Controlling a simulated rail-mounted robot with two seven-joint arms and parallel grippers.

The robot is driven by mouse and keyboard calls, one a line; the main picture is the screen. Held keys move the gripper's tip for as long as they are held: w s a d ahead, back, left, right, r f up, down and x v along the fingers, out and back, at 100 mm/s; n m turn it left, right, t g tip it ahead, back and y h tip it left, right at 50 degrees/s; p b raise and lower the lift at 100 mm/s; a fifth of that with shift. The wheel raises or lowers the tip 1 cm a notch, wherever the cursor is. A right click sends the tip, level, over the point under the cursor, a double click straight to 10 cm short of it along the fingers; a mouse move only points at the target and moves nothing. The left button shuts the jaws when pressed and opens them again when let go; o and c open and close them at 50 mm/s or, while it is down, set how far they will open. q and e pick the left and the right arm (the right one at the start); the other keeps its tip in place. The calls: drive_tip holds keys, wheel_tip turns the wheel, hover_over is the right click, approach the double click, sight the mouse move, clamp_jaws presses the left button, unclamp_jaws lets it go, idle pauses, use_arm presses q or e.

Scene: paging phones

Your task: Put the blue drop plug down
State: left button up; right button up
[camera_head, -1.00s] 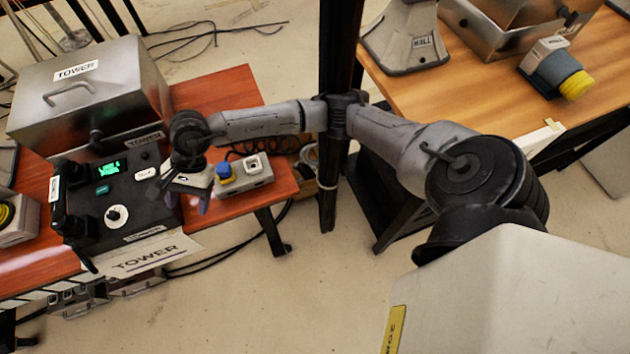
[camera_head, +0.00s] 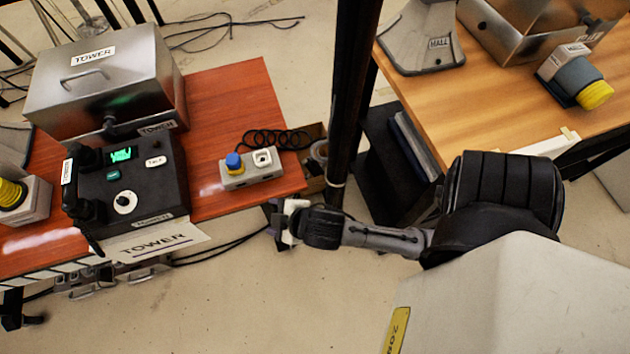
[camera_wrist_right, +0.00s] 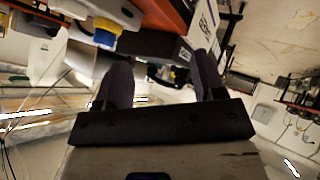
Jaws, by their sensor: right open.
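The blue drop plug (camera_head: 233,161) sits in the left part of a small grey socket block (camera_head: 250,177) on the red-brown table, with yellow showing below the blue. A white square socket (camera_head: 263,157) is beside it on the same block. My right gripper (camera_head: 279,228) is off the table's front edge, below and right of the block, apart from the plug. In the right wrist view its two fingers (camera_wrist_right: 161,80) are spread with nothing held between them. The blue and yellow plug also shows at the top left there (camera_wrist_right: 104,28). My left gripper is out of view.
A black TOWER phone console (camera_head: 130,185) and a steel TOWER box (camera_head: 105,80) stand left of the block. A coiled black cord (camera_head: 275,140) lies behind it. A dark post (camera_head: 352,90) rises between this table and the wooden HALL table (camera_head: 440,90).

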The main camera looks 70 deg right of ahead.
drive_tip(key=s+f+m+g, duration=0.1)
drive_tip(key=s+f+g, duration=0.1)
drive_tip(key=s, duration=0.4)
drive_tip(key=s+f+m+g+y, duration=0.1)
drive_tip(key=s+f+m+g, duration=0.1)
drive_tip(key=s+g, duration=0.2)
drive_tip(key=shift+s+a+f+m, duration=0.3)
drive_tip(key=shift+s+a, duration=0.15)
drive_tip(key=shift+s, duration=0.75)
idle(1.9)
